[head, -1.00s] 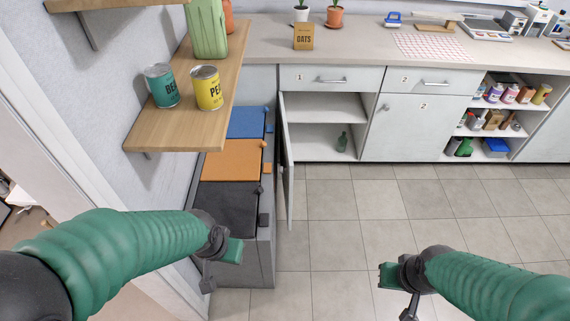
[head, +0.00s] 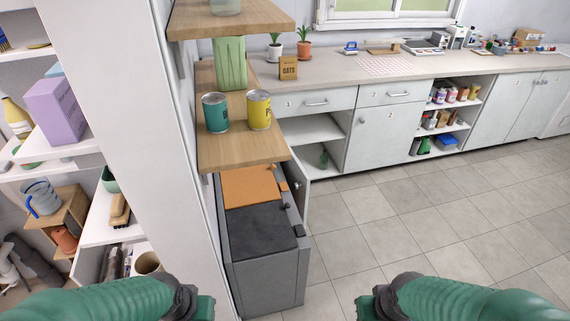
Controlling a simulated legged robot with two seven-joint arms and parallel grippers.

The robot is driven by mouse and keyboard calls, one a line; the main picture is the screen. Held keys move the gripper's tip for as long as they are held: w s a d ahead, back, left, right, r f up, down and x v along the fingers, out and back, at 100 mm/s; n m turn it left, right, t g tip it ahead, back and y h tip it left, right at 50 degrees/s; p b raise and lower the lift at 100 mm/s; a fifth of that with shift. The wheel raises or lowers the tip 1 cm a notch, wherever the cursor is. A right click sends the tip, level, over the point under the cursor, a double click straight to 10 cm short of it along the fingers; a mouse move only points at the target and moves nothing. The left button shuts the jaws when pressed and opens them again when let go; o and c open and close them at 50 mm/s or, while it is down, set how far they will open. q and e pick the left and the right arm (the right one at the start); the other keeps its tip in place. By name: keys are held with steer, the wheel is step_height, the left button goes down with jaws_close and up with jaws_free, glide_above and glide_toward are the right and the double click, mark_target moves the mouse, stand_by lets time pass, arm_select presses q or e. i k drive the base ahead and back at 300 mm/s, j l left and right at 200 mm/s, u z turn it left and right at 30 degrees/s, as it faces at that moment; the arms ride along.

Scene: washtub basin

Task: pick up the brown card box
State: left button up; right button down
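A small brown card box labelled OATS (head: 288,68) stands upright at the left end of the long counter, near the potted plants. Another brown box (head: 528,37) sits at the far right of the counter, too small to make out well. My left gripper (head: 203,306) and my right gripper (head: 366,306) are low at the bottom edge of the head view, over the floor and far from both boxes. Their fingers are partly cut off, so I cannot tell whether they are open. I see nothing held in either.
A wooden wall shelf (head: 240,152) with a teal can (head: 215,113) and a yellow can (head: 258,110) juts out on the left. A cabinet door (head: 299,190) stands open. Tiled floor (head: 420,220) is clear to the right.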

mark_target(287, 65)
steer(key=i+l+z, duration=0.4)
steer(key=l, duration=0.25)
steer(key=i+l+z, duration=0.4)
steer(key=l, duration=0.2)
steer(key=i+l+z, duration=0.4)
steer(key=i+u, duration=0.2)
steer(key=i, duration=0.2)
steer(key=i+l+u, duration=0.2)
steer(key=i, duration=0.15)
steer(key=i+l+u, duration=0.2)
steer(key=i, duration=0.2)
steer(key=j, duration=0.1)
